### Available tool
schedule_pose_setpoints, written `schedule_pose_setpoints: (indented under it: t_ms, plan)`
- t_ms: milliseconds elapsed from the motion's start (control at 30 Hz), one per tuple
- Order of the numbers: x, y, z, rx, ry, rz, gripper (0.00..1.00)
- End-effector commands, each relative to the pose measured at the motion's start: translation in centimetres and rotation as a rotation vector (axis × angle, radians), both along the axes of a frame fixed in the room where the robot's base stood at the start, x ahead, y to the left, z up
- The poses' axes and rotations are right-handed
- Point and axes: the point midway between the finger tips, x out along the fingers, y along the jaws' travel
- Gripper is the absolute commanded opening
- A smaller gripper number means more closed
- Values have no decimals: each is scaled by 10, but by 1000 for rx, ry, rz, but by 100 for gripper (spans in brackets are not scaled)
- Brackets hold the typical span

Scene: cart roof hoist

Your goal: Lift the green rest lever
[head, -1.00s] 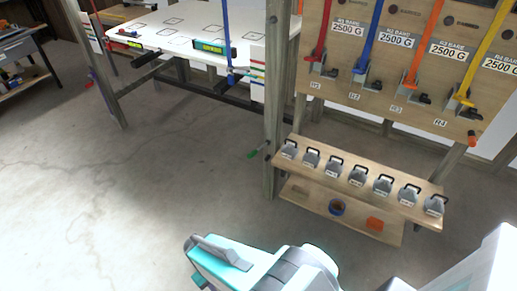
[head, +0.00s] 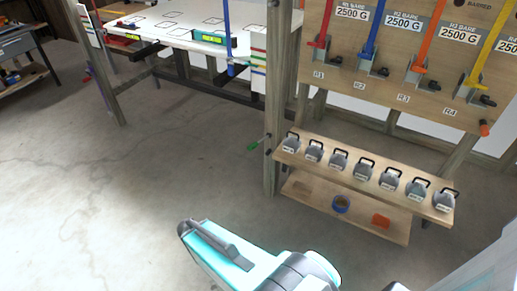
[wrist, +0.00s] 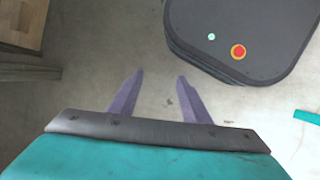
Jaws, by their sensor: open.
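The green rest lever (head: 253,147) is small in the head view. In the head view my teal arm is at the bottom, well apart from the lever.
Right of the post, a wooden shelf (head: 293,156) holds several grey weights below a board (head: 335,92) with coloured levers. A white table (head: 165,34) stands behind on the left. The concrete floor (head: 130,190) left of the post is clear.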

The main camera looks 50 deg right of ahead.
Motion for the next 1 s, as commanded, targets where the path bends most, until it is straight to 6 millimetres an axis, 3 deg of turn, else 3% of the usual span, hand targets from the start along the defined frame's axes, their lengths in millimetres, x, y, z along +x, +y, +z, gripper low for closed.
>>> schedule_pose_setpoints:
  t_ms: [33, 433, 1000]
  plan:
    - [11, -10, -12, -18, -11, 33, 43]
    - [81, -88, -19, -187, -45, 301, 43]
    - [163, -194, 7, -483, 22, 631, 43]
